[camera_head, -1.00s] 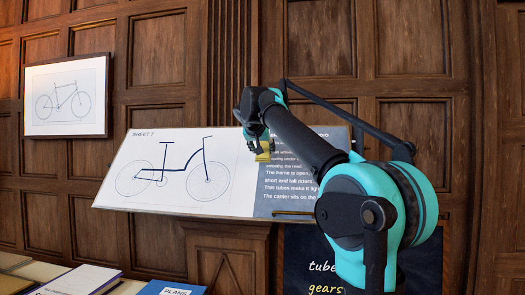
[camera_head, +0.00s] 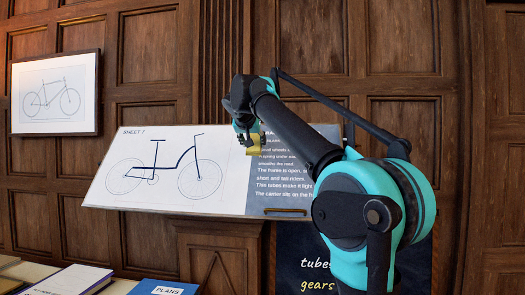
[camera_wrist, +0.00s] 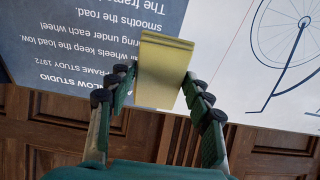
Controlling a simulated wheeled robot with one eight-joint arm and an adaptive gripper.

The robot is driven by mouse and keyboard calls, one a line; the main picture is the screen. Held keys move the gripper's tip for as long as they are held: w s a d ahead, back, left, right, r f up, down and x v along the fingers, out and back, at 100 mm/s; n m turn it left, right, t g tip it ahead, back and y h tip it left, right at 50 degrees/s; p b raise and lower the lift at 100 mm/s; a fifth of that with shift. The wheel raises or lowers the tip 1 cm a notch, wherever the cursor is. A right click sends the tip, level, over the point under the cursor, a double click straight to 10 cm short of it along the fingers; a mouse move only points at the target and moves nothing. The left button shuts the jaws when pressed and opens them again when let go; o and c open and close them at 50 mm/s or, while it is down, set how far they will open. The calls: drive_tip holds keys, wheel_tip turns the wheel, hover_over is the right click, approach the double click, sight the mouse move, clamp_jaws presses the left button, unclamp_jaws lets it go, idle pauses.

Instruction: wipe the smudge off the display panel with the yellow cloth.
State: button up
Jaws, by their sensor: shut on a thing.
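The display panel (camera_head: 222,195) is a slanted board with a blue bicycle drawing on its white part and white text on its grey-blue part. My gripper (camera_head: 249,136) is in front of the panel's upper middle, near the border between the two parts. It is shut on the yellow cloth (camera_head: 252,149), a folded pad that hangs below the fingers. In the wrist view my gripper (camera_wrist: 158,80) holds the cloth (camera_wrist: 164,58) over the grey-blue part of the panel (camera_wrist: 60,45), close to its edge. I cannot tell whether the cloth touches the panel. No smudge is distinguishable in either view.
A framed bicycle drawing (camera_head: 57,93) hangs on the wood-panelled wall at left. Books (camera_head: 70,281) and a blue "PLANS" folder (camera_head: 165,287) lie at the lower left. A dark lettered board (camera_head: 300,245) stands below the panel. A thin bar (camera_head: 287,210) runs along the panel's lower edge.

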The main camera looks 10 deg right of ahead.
sight(267, 155)
drive_tip(key=x, duration=0.7)
drive_tip(key=shift+w+r, duration=0.1)
drive_tip(key=shift+r, duration=0.2)
drive_tip(key=shift+x, duration=1)
idle(0.8)
drive_tip(key=shift+d+f, duration=0.1)
drive_tip(key=shift+s+d, duration=0.25)
drive_tip(key=shift+d, duration=0.35)
drive_tip(key=shift+s+d, duration=0.25)
drive_tip(key=shift+d, duration=0.35)
drive_tip(key=shift+s+d, duration=0.25)
drive_tip(key=shift+d, duration=0.35)
drive_tip(key=shift+w, duration=0.1)
drive_tip(key=shift+w+a+f, duration=0.1)
drive_tip(key=shift+w+a, duration=0.25)
drive_tip(key=shift+a, duration=0.6)
drive_tip(key=shift+w+a, duration=0.3)
drive_tip(key=shift+a, duration=0.6)
